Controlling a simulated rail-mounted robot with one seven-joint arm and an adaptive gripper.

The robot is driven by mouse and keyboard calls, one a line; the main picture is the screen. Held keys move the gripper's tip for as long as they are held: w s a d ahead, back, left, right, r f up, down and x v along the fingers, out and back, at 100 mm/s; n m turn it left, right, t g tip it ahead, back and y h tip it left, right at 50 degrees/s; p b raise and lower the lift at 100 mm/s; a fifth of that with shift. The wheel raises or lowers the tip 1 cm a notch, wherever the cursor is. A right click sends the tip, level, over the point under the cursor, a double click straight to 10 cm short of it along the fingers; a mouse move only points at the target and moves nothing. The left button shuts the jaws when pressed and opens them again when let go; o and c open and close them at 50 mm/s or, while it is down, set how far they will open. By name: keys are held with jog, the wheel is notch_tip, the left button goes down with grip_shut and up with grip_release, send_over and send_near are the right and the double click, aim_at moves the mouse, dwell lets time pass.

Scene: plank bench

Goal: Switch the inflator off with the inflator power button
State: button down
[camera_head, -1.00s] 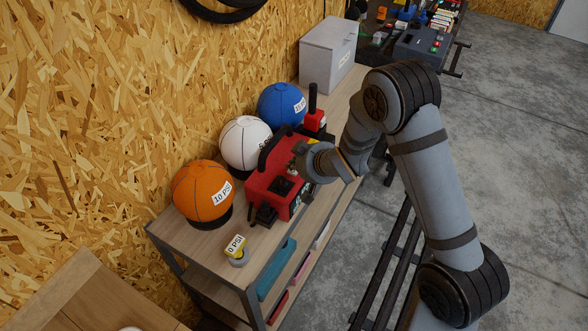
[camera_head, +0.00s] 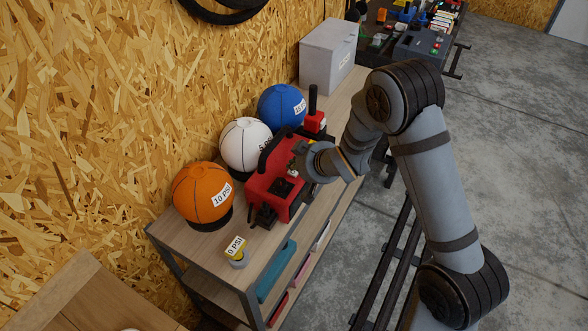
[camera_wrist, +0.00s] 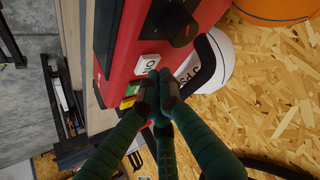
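The red inflator (camera_head: 268,190) stands on the plank bench among the balls. In the wrist view its red body (camera_wrist: 112,30) fills the upper middle, with a black knob (camera_wrist: 172,22), a white label (camera_wrist: 146,64) that seems to read ON, and small green and yellow parts (camera_wrist: 130,96). My gripper (camera_wrist: 161,78) has its green fingers together and empty, with the tips over the inflator's face beside the label. I cannot tell whether they touch it. The power button is not clearly visible; the fingers may cover it. In the head view my gripper (camera_head: 300,160) is at the inflator's right side.
Orange (camera_head: 202,192), white (camera_head: 245,143) and blue (camera_head: 282,106) balls stand along the wall behind the inflator. A small yellow piece labelled 0 PSI (camera_head: 236,247) sits at the bench's near end. A grey box (camera_head: 325,58) stands at the far end.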

aim_at(294, 172)
jog(key=shift+r, duration=0.35)
jog(key=shift+r, duration=0.1)
jog(key=shift+r+p, duration=1.45)
jog(key=shift+r, duration=0.95)
